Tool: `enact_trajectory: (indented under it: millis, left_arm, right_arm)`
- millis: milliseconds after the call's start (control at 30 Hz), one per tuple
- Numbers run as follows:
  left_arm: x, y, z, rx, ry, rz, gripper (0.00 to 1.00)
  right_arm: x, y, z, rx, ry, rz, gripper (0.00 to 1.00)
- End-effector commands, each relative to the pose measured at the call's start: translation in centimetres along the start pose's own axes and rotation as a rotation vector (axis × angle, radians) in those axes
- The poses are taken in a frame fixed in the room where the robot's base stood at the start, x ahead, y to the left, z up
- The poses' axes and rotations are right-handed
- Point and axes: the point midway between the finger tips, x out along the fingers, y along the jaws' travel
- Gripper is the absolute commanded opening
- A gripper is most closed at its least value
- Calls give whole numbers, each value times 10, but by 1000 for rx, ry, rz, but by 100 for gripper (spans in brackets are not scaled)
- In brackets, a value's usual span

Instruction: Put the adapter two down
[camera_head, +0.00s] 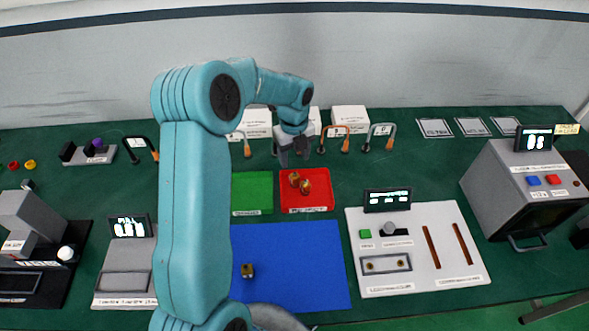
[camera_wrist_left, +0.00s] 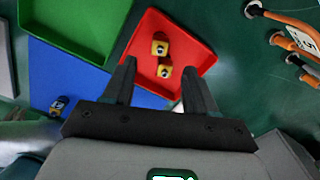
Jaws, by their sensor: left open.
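Two small brass adapters lie in the red tray (camera_head: 322,203): the left adapter (camera_head: 294,179) and the right adapter (camera_head: 306,187). In the left wrist view they are the upper adapter (camera_wrist_left: 160,45) and the lower adapter (camera_wrist_left: 164,71). Their marks are too small to tell which is adapter two. Another small brass piece (camera_head: 248,270) is on the blue mat (camera_head: 300,285). My left gripper (camera_head: 300,158) is open and empty behind and above the red tray. In the left wrist view its fingers are spread, apart from both adapters. My right gripper is not in view.
A green tray (camera_head: 252,190) sits left of the red one. Cable loops with orange and grey ends (camera_head: 335,135) stand behind. A white panel (camera_head: 440,255) and a grey microwave-like box (camera_head: 510,185) are at the right. My left arm hides the left middle of the table.

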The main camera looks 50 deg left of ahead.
Motion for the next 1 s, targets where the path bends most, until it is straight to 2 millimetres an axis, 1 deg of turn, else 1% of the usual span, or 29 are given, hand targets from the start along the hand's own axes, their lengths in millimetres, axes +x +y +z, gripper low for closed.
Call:
enact_trajectory:
  millis: [33,100,200,300,1000]
  left_arm:
    - [-10,-1,0,0,-3,-4,57]
    - [-21,-1,0,0,-3,-3,57]
    - [-32,0,0,-1,-1,-1,57]
    - [-37,0,0,0,0,0,57]
    - [-38,0,0,0,0,0,57]
  right_arm:
    - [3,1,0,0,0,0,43]
    - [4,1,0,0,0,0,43]
    - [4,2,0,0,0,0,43]
    - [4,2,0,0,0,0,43]
    - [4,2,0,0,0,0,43]
